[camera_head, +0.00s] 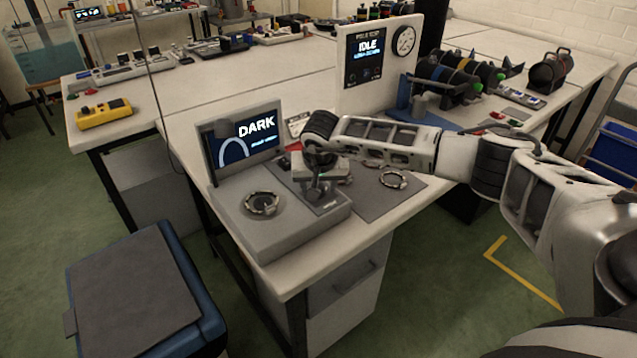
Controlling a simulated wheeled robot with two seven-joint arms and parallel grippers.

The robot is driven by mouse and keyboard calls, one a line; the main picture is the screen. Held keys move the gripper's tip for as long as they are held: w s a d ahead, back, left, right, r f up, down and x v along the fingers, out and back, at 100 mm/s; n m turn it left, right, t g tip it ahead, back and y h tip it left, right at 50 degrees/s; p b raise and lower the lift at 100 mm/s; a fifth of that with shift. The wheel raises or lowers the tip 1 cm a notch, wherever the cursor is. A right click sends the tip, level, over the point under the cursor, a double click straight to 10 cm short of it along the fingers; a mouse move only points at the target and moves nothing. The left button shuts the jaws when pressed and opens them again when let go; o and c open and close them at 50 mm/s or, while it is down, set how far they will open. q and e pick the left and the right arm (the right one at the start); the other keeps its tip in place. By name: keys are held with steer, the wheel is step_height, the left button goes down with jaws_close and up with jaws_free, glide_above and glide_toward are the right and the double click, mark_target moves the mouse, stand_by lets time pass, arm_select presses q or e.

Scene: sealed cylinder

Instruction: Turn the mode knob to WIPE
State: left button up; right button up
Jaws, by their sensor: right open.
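A grey console (277,232) stands on the near end of the workbench. Its screen (243,142) reads DARK above a pale arc; the smaller text is too small to read. My right arm comes in from the right, and my right gripper (319,193) points down over the right part of the console top, open. The mode knob cannot be made out; that part of the console top is largely covered by the gripper. I cannot tell whether the fingers touch anything. A round ring-shaped part (262,204) lies on the console's left part. My left gripper is not in view.
A second ring (393,179) lies on a dark mat (385,201) right of the console. A white panel reading IDLE (371,60) stands behind. A blue bin with a grey lid (135,290) stands at lower left. A yellow device (104,113) sits on the left bench.

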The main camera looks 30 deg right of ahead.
steer(key=c, duration=1)
